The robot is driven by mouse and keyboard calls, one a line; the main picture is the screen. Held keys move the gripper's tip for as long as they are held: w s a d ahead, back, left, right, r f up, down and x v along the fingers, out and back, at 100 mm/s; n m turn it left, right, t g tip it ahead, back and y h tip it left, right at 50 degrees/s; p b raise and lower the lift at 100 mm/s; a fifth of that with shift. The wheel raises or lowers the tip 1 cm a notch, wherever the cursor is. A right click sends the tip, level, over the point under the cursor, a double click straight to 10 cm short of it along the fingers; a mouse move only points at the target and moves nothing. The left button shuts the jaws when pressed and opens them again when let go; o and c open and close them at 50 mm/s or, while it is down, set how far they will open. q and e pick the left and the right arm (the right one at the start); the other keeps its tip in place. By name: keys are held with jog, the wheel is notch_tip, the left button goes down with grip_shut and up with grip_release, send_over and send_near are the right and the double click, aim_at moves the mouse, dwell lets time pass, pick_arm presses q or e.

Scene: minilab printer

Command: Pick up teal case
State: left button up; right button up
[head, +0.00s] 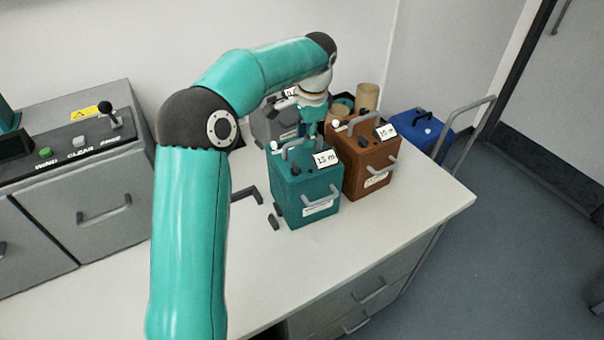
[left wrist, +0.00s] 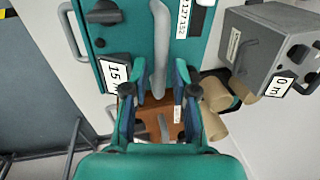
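The teal case (head: 305,192), with a "15 m" label and a grey top handle (head: 291,148), stands upright on the white bench. My left gripper (head: 311,130) is directly above the case's back part, pointing down. In the left wrist view the teal case (left wrist: 120,38) fills the upper middle. There the left gripper (left wrist: 160,72) is open, with one finger on each side of the case's grey handle (left wrist: 160,50) and gaps visible between fingers and handle. Whether the fingers touch the lid cannot be told. My right gripper is not in view.
A brown case (head: 365,165) stands close to the right of the teal case. A grey case (head: 272,125) and brown cylinders (head: 367,97) are behind. A blue case (head: 418,128) is farther right. A grey control unit (head: 100,185) stands left. The bench front (head: 290,260) is clear.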

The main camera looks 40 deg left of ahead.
pick_arm(q)
jog(key=shift+a+f, duration=0.25)
jog(key=shift+f, duration=1.05)
grip_shut()
jog(key=shift+w+r, duration=0.15)
